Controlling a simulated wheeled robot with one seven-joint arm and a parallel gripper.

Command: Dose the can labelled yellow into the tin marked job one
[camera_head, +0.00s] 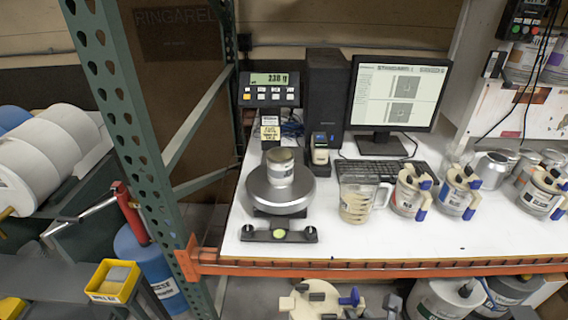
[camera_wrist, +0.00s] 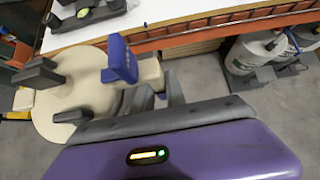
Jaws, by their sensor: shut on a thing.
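A can with a cream lid, dark knobs and a blue lever (camera_head: 322,300) is at the bottom edge of the head view, in front of the bench. Its lid (camera_wrist: 75,95) fills the left of the wrist view. My gripper (camera_wrist: 160,95) is shut on this can at its side, near the blue lever. The can's body and label are hidden, so I cannot read its colour name. A small metal tin (camera_head: 280,172) stands on the round scale plate (camera_head: 281,197). Its marking is too small to read.
The scale display (camera_head: 270,84) is lit. A clear jug (camera_head: 360,205) and several lidded cans (camera_head: 410,200) stand right of the scale. An orange beam (camera_head: 400,265) edges the bench. A green upright post (camera_head: 125,120) stands to the left. White containers (camera_wrist: 255,52) sit below.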

